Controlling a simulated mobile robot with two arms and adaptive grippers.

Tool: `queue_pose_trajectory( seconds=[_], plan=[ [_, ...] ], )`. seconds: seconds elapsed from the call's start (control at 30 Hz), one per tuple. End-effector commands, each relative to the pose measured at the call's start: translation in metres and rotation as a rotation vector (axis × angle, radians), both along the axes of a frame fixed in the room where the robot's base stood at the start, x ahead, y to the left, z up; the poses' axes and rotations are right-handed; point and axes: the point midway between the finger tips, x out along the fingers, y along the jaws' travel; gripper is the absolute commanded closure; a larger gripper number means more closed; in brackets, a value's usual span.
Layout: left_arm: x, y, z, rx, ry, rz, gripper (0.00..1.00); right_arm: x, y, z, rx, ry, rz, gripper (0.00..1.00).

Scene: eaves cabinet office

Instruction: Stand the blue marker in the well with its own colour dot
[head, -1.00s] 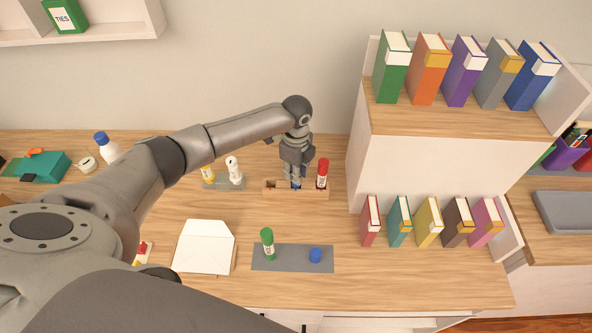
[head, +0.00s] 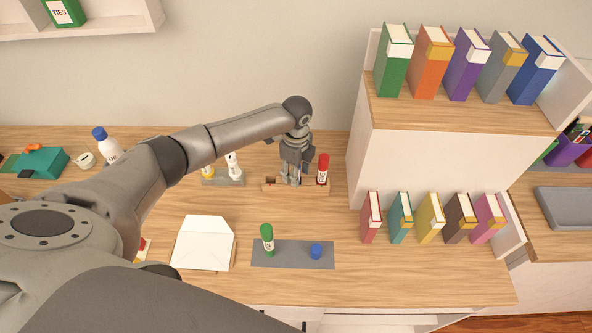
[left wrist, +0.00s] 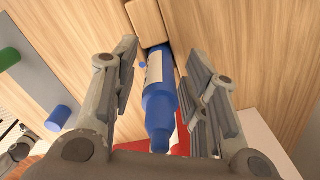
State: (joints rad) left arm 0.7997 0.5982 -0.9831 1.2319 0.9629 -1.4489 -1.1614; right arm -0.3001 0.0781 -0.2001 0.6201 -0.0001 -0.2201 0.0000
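The blue marker (left wrist: 160,95), with a white label, shows in the left wrist view between my left gripper's fingers, with its narrow blue end toward the camera. Its far end meets the wooden block (left wrist: 149,22). A small blue spot (left wrist: 144,64) shows beside it. My left gripper (left wrist: 158,105) is open, with gaps on both sides of the marker. In the head view my left gripper (head: 292,178) is low over the wooden block (head: 270,187) and hides the marker and its well. A red marker (head: 323,169) stands at the block's right end.
A grey mat (head: 290,262) holds a green marker (head: 267,239) and a short blue cylinder (head: 316,251). A white envelope (head: 203,243) lies to its left. A grey holder (head: 222,181) stands left of the block. The book shelf (head: 400,165) rises on the right.

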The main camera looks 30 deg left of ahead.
Motion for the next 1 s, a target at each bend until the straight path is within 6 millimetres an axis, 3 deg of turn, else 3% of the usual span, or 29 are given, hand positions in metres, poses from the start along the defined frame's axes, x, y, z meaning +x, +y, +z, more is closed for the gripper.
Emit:
queue_pose_trajectory(
  seconds=[0.37,0.8,1.0],
  plan=[
    [0.001,0.0,0.007,-0.001,-0.003,0.0,0.56,0.0,-0.005,0.0,-0.005,0.0,0.003,0.6],
    [0.001,0.0,0.093,0.0,-0.004,-0.001,0.56,0.0,-0.002,0.0,-0.002,0.0,0.001,0.6],
    [0.001,0.0,0.115,0.0,-0.001,0.0,0.56,0.0,-0.002,0.0,-0.002,0.0,0.001,0.6]
  ],
)
